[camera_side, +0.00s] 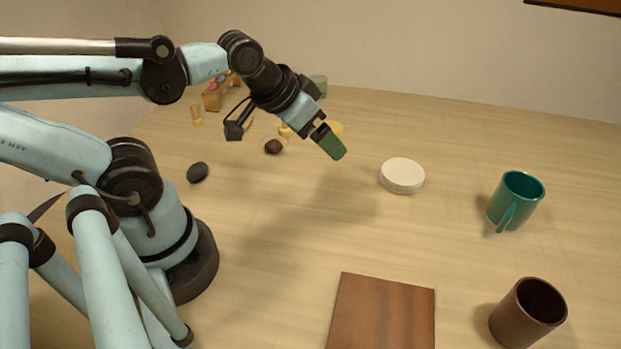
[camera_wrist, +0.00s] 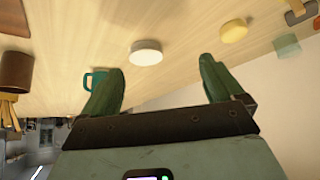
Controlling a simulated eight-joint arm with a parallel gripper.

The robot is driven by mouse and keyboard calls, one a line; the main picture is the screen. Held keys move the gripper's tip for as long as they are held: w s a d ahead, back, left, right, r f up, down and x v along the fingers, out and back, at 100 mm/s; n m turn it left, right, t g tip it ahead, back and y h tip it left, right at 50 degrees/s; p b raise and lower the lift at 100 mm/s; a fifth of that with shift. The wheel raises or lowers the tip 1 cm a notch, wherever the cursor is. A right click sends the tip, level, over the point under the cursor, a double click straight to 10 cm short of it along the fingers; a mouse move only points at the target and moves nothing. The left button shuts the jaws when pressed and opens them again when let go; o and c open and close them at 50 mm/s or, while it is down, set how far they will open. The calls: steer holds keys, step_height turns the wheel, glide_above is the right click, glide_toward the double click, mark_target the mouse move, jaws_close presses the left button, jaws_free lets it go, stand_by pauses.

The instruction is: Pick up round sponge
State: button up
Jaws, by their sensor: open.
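A pale yellow round piece, which looks like the round sponge (camera_wrist: 233,30), lies on the table at the upper right of the wrist view. In the side view it shows only partly (camera_side: 337,128), behind my gripper. A thick white disc (camera_side: 402,175) lies flat on the table, right of my gripper in the side view; it also shows in the wrist view (camera_wrist: 146,52). I cannot tell its material. My gripper (camera_side: 333,147) hangs above the table, green fingers apart and empty between them; the fingers also show in the wrist view (camera_wrist: 160,68).
A teal mug (camera_side: 515,202) and a brown cup (camera_side: 528,313) stand at the right. A brown board (camera_side: 382,312) lies in front. A dark stone-like lump (camera_side: 198,172) and a small brown lump (camera_side: 273,146) lie at the left.

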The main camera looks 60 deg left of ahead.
steer(key=m+g+y, duration=0.6)
steer(key=m+y, duration=0.4)
steer(key=m, duration=0.4)
glide_toward(336, 128)
step_height(336, 128, up, 3)
steer(key=d, duration=0.2)
steer(key=f+m+y, duration=0.1)
steer(key=w+f+m+g+y, duration=0.1)
steer(key=f, duration=0.1)
steer(key=shift+w+d+f+m+g+y, duration=0.25)
steer(key=shift+d+m+g+y, duration=0.05)
steer(key=shift+d+m+y, duration=0.1)
steer(key=shift+d+f+g+y, duration=0.1)
steer(key=shift+f+g+y, duration=0.2)
steer(key=shift+f, duration=0.15)
steer(key=x, duration=0.6)
steer(key=shift+s+a+f, duration=0.1)
steer(key=shift+a+f, duration=0.1)
steer(key=shift+a, duration=0.15)
steer(key=shift+x, duration=2.65)
steer(key=shift+f, duration=0.2)
